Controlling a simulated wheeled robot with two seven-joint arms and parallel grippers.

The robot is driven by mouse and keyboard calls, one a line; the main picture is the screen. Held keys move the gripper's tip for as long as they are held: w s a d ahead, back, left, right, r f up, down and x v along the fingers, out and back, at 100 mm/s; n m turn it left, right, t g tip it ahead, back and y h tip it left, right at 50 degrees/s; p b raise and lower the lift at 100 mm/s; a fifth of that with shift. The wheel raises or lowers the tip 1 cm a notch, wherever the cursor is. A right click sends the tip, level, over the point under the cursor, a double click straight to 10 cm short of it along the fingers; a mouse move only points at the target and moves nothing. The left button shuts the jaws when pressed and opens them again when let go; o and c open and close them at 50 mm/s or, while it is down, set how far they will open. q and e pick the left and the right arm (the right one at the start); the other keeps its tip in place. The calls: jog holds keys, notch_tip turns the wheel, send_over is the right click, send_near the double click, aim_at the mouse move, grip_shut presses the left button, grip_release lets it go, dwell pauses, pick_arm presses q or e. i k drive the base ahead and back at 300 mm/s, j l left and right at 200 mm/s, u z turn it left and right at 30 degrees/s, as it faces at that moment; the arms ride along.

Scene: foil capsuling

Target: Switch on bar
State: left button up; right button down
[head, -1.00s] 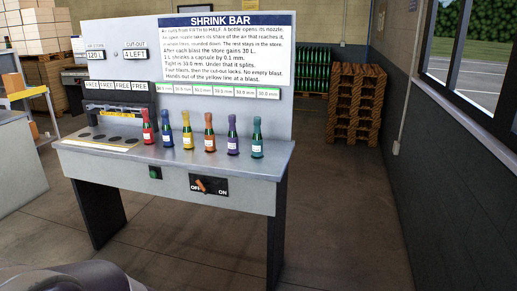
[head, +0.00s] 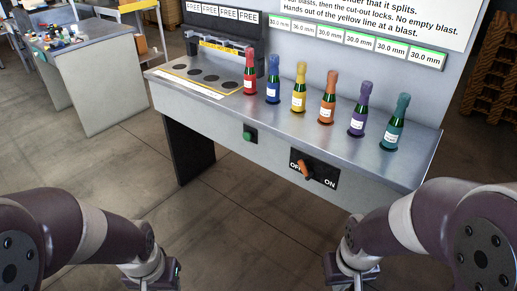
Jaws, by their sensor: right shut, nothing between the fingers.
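The shrink bar's rotary switch (head: 325,179) is a black plate on the front face of the bench, marked OFF at left and ON at right. Its orange knob (head: 307,171) sits between the words, nearer OFF. My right gripper (head: 348,272) is at the bottom edge, below and right of the switch, apart from it, shut and empty. My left gripper (head: 155,277) is at the bottom, left of the switch, partly cut off; its fingers cannot be made out.
A green button (head: 248,136) is on the bench front left of the switch. Several bottles with coloured capsules stand along the bench top (head: 275,111). Dark round openings (head: 202,76) lie at its left end under FREE signs. The floor before the bench is clear.

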aim_at(304, 169)
jog(key=i+j+z, duration=0.1)
jog(key=i+j, duration=0.4)
jog(key=j, duration=0.2)
jog(key=i+j+z, duration=0.15)
jog(key=i+j, duration=0.35)
jog(key=j, duration=0.3)
jog(key=i+z, duration=0.05)
